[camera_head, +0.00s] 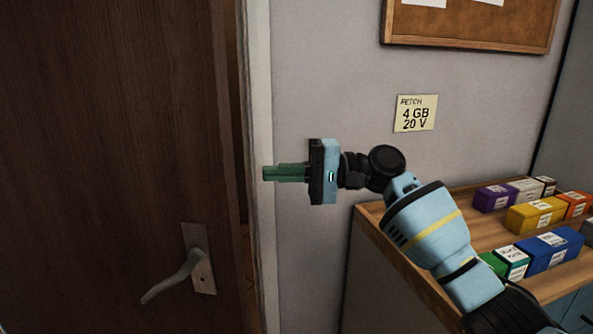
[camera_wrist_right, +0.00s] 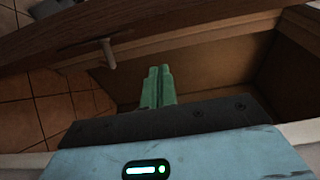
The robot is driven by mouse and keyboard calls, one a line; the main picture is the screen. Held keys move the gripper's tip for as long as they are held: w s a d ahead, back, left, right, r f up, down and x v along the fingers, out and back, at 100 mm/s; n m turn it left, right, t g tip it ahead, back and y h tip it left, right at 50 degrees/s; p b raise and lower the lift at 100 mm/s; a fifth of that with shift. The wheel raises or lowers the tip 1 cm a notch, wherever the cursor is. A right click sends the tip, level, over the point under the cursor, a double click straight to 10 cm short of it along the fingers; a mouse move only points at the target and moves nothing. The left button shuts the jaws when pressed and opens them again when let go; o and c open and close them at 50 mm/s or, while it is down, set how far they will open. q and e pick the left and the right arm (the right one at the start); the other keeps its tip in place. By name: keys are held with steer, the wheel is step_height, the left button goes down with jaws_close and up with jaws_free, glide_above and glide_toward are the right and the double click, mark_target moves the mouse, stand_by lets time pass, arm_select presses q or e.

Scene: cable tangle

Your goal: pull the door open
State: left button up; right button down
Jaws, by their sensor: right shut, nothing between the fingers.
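The dark brown wooden door (camera_head: 110,150) fills the left of the head view. It stands slightly ajar, with a narrow dark gap between its edge and the pale frame (camera_head: 262,130). Its metal lever handle (camera_head: 185,275) is low on the door near the free edge. My right gripper (camera_head: 265,173) is shut and empty, its green fingers pointing left across the frame, above and right of the handle. In the right wrist view the fingers (camera_wrist_right: 158,74) point toward the door (camera_wrist_right: 170,28), with the handle (camera_wrist_right: 107,52) to their left. My left gripper is out of view.
A wooden-topped shelf (camera_head: 400,255) with several coloured boxes stands at the right, below my right arm. A note (camera_head: 415,113) reading "FETCH 4 GB 20 V" and a cork board (camera_head: 470,22) are on the grey wall. Tiled floor (camera_wrist_right: 25,125) shows in the wrist view.

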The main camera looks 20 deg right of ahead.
steer(key=s+a+p, duration=0.1)
steer(key=s+a, duration=0.1)
steer(key=a, duration=0.4)
steer(key=shift+s, duration=0.35)
steer(key=shift+s+p, duration=0.1)
steer(key=shift+p, duration=0.2)
